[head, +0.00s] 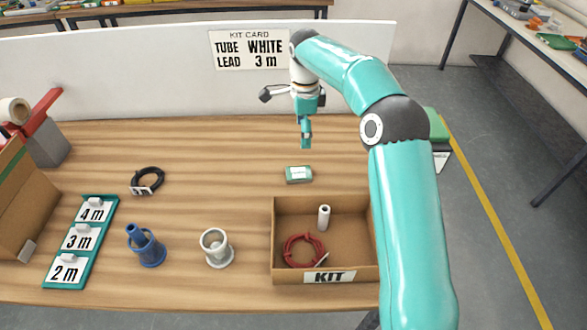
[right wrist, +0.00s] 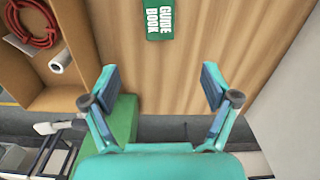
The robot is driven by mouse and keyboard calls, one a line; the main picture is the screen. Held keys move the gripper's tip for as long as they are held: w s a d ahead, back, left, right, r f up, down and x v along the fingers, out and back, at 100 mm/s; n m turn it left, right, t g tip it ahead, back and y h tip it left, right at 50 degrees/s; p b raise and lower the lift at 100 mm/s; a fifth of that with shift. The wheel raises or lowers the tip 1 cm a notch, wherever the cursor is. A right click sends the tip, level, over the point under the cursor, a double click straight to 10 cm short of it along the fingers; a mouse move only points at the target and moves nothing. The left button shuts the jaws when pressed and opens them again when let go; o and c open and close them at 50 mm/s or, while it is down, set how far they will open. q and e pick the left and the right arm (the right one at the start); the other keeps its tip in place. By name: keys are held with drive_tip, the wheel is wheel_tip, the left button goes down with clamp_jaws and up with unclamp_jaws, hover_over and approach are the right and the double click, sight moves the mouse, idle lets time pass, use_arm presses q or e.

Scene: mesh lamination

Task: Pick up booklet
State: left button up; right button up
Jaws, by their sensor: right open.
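The booklet (head: 298,174) is a small green item lying flat on the wooden table, behind the kit box. In the right wrist view the booklet (right wrist: 160,20) shows at the top edge, with "GUIDE BOOK" in white letters. My right gripper (head: 306,140) hangs above the table, beyond the booklet and apart from it. In the right wrist view the right gripper's fingers (right wrist: 156,88) are spread with nothing between them. My left gripper is in neither view.
An open cardboard kit box (head: 345,236) holds a red coil (head: 304,250) and a white tube (head: 323,217). A black coil (head: 147,181), blue holder (head: 146,246) and white cup (head: 216,247) stand left. A white panel (head: 150,75) runs behind. Table around the booklet is clear.

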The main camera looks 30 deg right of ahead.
hover_over(299, 173)
drive_tip(key=f, duration=0.9)
drive_tip(key=shift+s+d+f+p, duration=0.1)
drive_tip(key=shift+d+f+p, duration=0.2)
drive_tip(key=shift+f, duration=0.1)
drive_tip(key=f, duration=0.1)
drive_tip(key=f+p, duration=0.1)
drive_tip(key=f, duration=0.1)
drive_tip(key=f+p, duration=0.1)
drive_tip(key=shift+a+f, duration=0.3)
drive_tip(key=shift+f, duration=0.4)
drive_tip(key=c, duration=1.2)
drive_tip(key=shift+r, duration=0.1)
drive_tip(key=shift+c, duration=0.2)
